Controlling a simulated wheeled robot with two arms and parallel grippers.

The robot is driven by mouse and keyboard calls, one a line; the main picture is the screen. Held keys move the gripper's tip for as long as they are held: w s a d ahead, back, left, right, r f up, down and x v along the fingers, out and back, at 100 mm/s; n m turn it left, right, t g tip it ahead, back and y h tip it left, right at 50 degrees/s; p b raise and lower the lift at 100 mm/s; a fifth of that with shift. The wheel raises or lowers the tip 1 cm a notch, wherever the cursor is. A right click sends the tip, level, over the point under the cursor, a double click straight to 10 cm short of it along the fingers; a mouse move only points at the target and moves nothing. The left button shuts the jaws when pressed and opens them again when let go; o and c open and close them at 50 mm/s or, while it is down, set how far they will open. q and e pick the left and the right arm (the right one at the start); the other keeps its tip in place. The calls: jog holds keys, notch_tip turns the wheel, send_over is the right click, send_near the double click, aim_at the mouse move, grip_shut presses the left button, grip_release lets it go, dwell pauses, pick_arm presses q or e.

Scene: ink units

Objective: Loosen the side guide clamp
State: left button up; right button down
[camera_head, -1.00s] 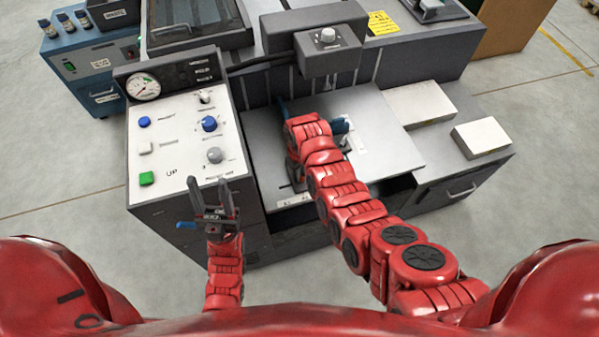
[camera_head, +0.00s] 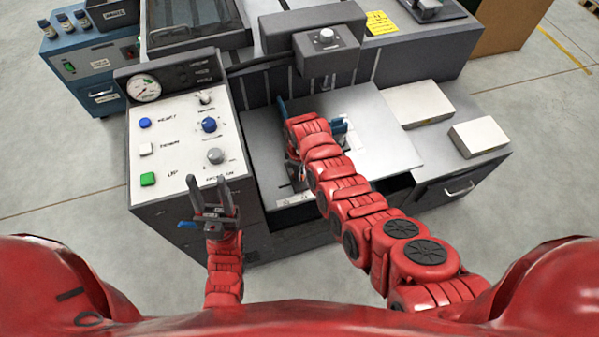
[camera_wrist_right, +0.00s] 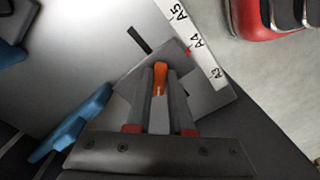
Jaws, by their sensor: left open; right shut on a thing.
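The side guide clamp (camera_wrist_right: 159,80) shows in the right wrist view as an orange piece between the fingers of my right gripper (camera_wrist_right: 160,88). The gripper is shut on it. A grey block (camera_wrist_right: 208,98) lies around and beneath the fingers, next to a white size scale (camera_wrist_right: 190,38) marked A5, A4 and A3. In the head view my right arm covers the clamp and most of the right gripper. My left gripper (camera_head: 214,196) is open and empty, in front of the control panel's near edge.
The control panel (camera_head: 176,150) has a gauge, knobs and buttons. The grey feed table (camera_head: 385,150) has blue guides (camera_wrist_right: 75,124) near my right gripper. Two paper stacks (camera_head: 418,103) (camera_head: 480,137) stand at the right. A sensor head (camera_head: 328,50) overhangs the back.

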jog(key=c, duration=0.8)
grip_release()
jog(key=shift+r, duration=0.1)
jog(key=shift+w+r, duration=0.1)
jog(key=shift+r, duration=0.5)
notch_tip(320, 180, up, 7)
jog(key=shift+r+b, duration=0.15)
jog(key=shift+b, duration=0.6)
notch_tip(320, 180, up, 9)
jog(key=p, duration=0.5)
jog(key=shift+p, duration=0.35)
